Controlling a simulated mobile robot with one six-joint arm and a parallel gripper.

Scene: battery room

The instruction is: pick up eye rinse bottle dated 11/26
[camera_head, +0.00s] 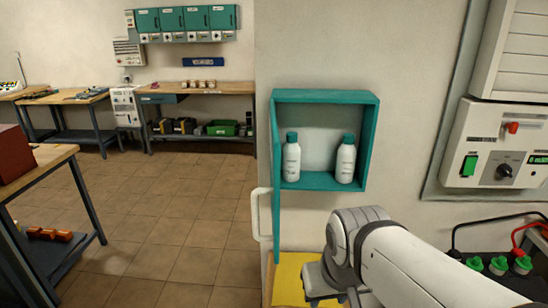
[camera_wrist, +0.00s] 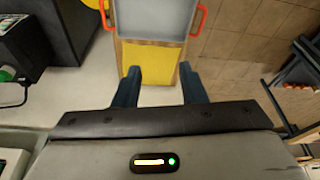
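Two white bottles with teal caps stand upright in an open teal wall cabinet (camera_head: 322,96) in the head view. The left bottle (camera_head: 291,160) stands near the open door side, and the right bottle (camera_head: 346,162) stands near the right wall of the cabinet. Their labels are too small for me to read a date, so I cannot tell which is dated 11/26. In the wrist view my gripper (camera_wrist: 159,80) has its two dark fingers apart with nothing between them. In the head view my arm is below the cabinet, apart from the bottles.
The cabinet door (camera_head: 276,175) stands open at the left. A yellow surface (camera_head: 290,278) lies below it. A grey tray with red handles (camera_wrist: 153,20) shows in the wrist view. A control panel (camera_head: 490,145) and cables are at right. Tiled floor at left is free.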

